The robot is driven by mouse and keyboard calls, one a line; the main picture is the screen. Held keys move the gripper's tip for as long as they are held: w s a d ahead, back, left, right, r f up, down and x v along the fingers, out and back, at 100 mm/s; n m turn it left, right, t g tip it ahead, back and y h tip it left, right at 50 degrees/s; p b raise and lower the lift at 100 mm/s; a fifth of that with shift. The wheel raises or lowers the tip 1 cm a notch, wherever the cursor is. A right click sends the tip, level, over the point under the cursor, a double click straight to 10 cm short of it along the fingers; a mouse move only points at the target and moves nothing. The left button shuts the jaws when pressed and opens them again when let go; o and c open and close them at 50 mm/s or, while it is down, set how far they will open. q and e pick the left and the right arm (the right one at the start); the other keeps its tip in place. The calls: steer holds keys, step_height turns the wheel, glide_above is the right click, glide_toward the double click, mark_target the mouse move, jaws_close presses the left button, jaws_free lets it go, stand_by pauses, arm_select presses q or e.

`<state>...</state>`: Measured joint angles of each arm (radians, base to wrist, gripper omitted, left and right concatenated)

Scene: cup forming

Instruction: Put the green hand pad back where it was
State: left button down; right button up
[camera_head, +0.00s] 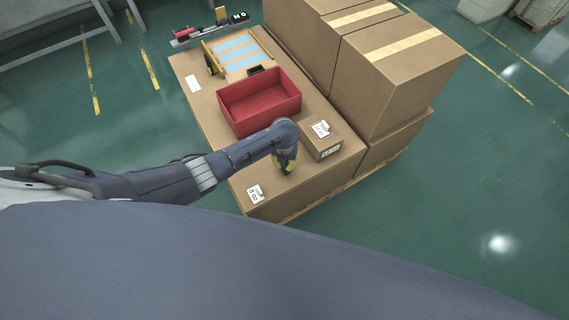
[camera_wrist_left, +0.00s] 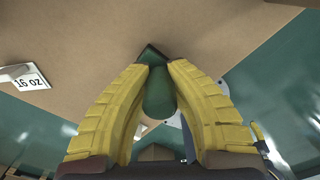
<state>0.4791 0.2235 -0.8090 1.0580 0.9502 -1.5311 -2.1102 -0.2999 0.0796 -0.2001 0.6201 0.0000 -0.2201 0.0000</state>
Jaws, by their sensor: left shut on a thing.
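The green hand pad (camera_wrist_left: 158,92) is a dark green piece with a pointed top and rounded lower end. My left gripper (camera_wrist_left: 155,72) has yellow padded fingers and is shut on it in the left wrist view. In the head view my left gripper (camera_head: 287,165) points down over the front part of the large cardboard box top (camera_head: 270,172), between the red bin and the near edge. The pad is hardly seen there. I cannot tell whether it touches the cardboard. My right gripper is not in view.
A small labelled carton (camera_head: 319,139) stands close to the right of the gripper. An open red bin (camera_head: 260,101) lies behind it. Tall stacked boxes (camera_head: 385,75) block the right. A yellow-framed rack (camera_head: 237,53) is at the back. The near-left box top is clear except for labels (camera_head: 255,194).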

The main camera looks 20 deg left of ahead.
arm_select(q)
steer(key=c, duration=1.4)
jaws_free()
steer(key=shift+f, duration=0.1)
steer(key=shift+o, duration=0.2)
step_height(320, 180, up, 12)
steer(key=shift+r, duration=0.15)
